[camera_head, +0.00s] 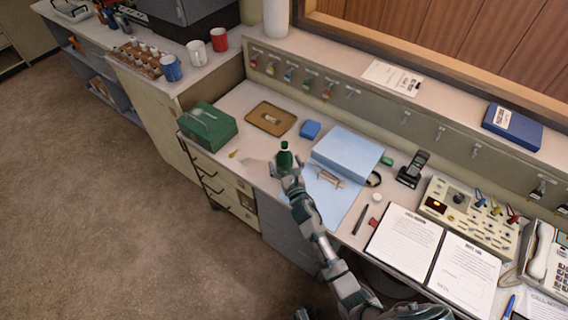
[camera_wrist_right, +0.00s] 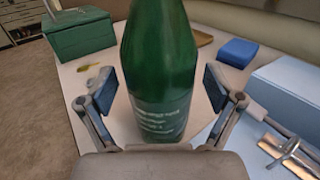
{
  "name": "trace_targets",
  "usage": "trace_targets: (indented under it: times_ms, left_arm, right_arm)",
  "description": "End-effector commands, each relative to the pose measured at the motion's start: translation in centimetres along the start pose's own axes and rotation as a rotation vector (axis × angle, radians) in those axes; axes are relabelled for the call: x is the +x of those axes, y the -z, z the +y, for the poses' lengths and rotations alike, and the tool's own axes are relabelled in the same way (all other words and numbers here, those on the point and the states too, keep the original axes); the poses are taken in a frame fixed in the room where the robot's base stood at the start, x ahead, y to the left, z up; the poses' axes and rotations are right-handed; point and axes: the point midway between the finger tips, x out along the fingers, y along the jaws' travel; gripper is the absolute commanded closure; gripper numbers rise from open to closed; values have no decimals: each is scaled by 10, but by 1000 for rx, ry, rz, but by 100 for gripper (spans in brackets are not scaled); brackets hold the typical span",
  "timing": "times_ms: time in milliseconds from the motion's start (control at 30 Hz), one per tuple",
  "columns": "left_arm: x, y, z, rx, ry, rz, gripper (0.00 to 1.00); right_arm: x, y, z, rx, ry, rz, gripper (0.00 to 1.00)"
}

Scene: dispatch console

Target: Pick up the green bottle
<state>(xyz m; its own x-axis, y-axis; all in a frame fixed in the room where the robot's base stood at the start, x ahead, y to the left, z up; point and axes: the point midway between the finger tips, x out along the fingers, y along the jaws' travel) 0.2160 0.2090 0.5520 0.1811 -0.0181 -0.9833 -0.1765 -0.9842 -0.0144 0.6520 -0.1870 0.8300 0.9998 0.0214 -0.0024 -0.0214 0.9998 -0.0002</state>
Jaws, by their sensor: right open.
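The green bottle (camera_head: 284,157) stands upright on the desk near its front edge, left of the blue sheet. In the right wrist view the bottle (camera_wrist_right: 158,75) fills the middle, with white print low on its side; its top is cut off. My right gripper (camera_head: 285,170) reaches it from the front. Its open fingers (camera_wrist_right: 160,88) stand on either side of the bottle, with a visible gap at each side. The bottle's lower part is hidden behind the gripper in the head view. My left gripper is not in view.
A large light-blue box (camera_head: 346,153) is close on the right. A metal tool (camera_wrist_right: 290,150) lies on the blue sheet (camera_head: 322,194).

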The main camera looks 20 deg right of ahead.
Motion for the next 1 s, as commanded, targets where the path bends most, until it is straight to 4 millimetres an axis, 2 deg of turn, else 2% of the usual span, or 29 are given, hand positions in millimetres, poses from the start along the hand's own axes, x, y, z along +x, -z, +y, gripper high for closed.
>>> trace_targets:
  times_ms: [233, 267, 533, 1000]
  left_arm:
    - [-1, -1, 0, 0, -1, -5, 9]
    - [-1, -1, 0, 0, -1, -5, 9]
    - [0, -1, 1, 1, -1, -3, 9]
    - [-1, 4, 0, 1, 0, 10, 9]
  right_arm:
    - [2, 0, 0, 0, 0, 0, 9]
    - [2, 0, 0, 0, 0, 0, 14]
    - [2, 0, 0, 0, 0, 0, 80]
    - [2, -5, 0, -1, 0, -1, 80]
